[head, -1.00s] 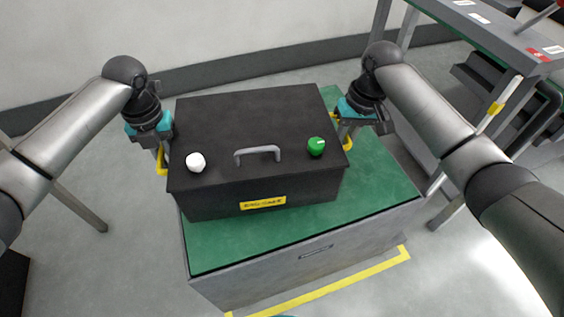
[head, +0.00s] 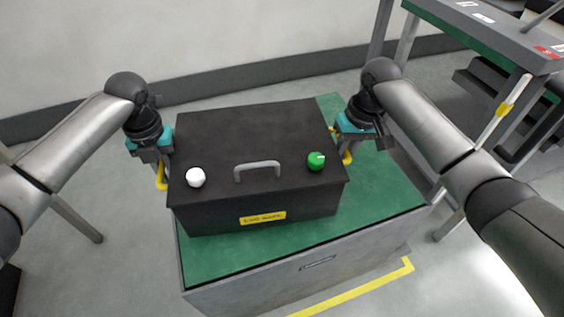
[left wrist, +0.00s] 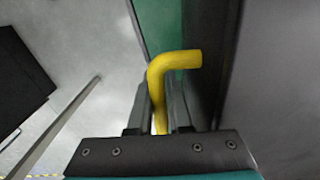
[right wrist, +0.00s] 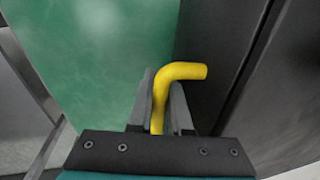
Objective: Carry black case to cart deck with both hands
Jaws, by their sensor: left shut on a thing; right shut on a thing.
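The black case (head: 255,137) has a grey top handle, a white knob, a green knob and a yellow label. It is over the green-topped grey cabinet (head: 215,262); I cannot tell whether it touches the top. My left gripper (head: 160,172) is shut on the yellow side handle (left wrist: 158,85) at the case's left end. My right gripper (head: 345,150) is shut on the yellow side handle (right wrist: 165,90) at its right end. Both wrist views show a bent yellow handle between the fingers. The case looks about level.
Yellow floor tape (head: 360,290) runs in front of the cabinet. Bare green top shows to the right of the case. Grey floor lies open at the left.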

